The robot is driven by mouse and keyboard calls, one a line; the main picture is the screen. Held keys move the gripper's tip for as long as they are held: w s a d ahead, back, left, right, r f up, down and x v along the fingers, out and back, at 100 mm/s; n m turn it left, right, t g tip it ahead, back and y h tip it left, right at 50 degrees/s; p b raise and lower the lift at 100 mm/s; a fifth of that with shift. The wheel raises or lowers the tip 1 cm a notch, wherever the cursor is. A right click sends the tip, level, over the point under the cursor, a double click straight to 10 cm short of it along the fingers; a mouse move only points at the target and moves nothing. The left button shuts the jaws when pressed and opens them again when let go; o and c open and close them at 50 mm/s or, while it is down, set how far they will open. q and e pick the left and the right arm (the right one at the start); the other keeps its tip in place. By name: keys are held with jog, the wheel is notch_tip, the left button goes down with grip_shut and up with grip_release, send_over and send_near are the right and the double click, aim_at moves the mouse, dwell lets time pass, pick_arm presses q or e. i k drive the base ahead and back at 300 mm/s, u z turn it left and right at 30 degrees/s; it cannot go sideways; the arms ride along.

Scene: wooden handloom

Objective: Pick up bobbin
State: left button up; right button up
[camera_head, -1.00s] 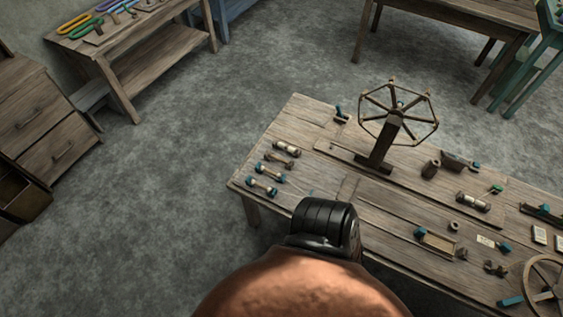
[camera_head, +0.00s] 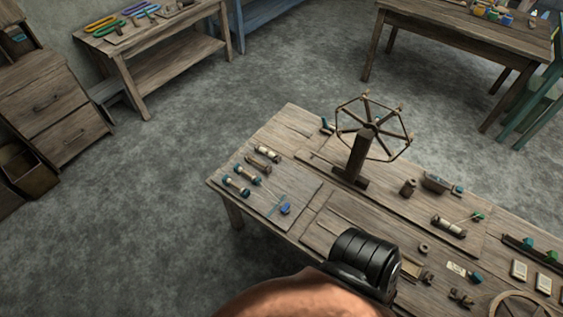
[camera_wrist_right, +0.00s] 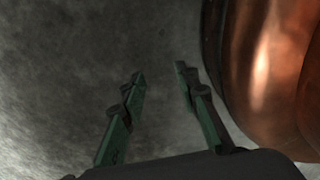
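Several bobbins lie in a row at the left end of the wooden table (camera_head: 287,122). One has pale thread (camera_head: 267,153), one is brownish (camera_head: 257,163), and two have blue ends, the farther one (camera_head: 247,174) and the nearer one (camera_head: 236,186). Another pale bobbin (camera_head: 450,227) lies farther right. My right gripper (camera_wrist_right: 160,72) is open and empty in the right wrist view, with only grey floor behind its green-edged fingers. No gripper fingers show in the head view; my left gripper is out of view.
A spoked wooden winder (camera_head: 356,158) stands on the table behind the bobbins. A small blue item (camera_head: 285,208) lies near them. A black and copper arm link of mine covers part of the table's front edge. Open floor (camera_head: 130,220) lies to the left.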

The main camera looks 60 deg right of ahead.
aim_at(250, 158)
jog(key=z, duration=0.85)
jog(key=i, duration=0.35)
